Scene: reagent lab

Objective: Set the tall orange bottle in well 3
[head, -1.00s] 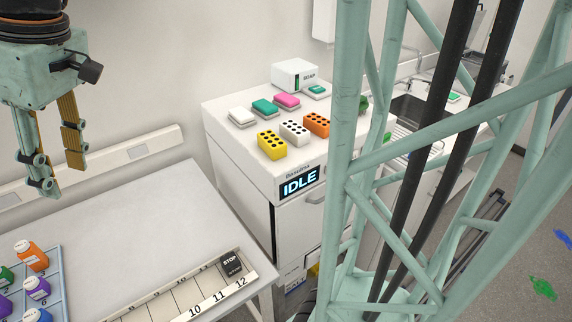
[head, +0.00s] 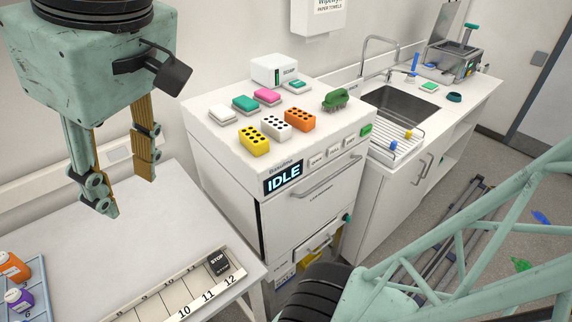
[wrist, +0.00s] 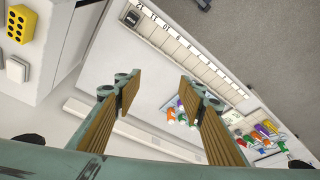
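An orange bottle (head: 13,266) with a white label stands in a pale blue numbered tray (head: 42,287) at the left edge of the head view, partly cut off. A purple bottle (head: 18,300) stands just in front of it. Several small bottles show in the wrist view, an orange one (wrist: 171,114) among them; which orange one is the tall one I cannot tell. Well 3 cannot be made out. My gripper (head: 122,190) hangs above the bench, right of the tray, fingers apart and empty; the wrist view (wrist: 160,84) also shows it open.
A strip (head: 185,296) numbered up to 12 runs along the bench's front, with a black STOP block (head: 218,263) on it. A white cabinet (head: 310,215) reading IDLE carries yellow, white and orange racks. The bench middle (head: 125,245) is clear.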

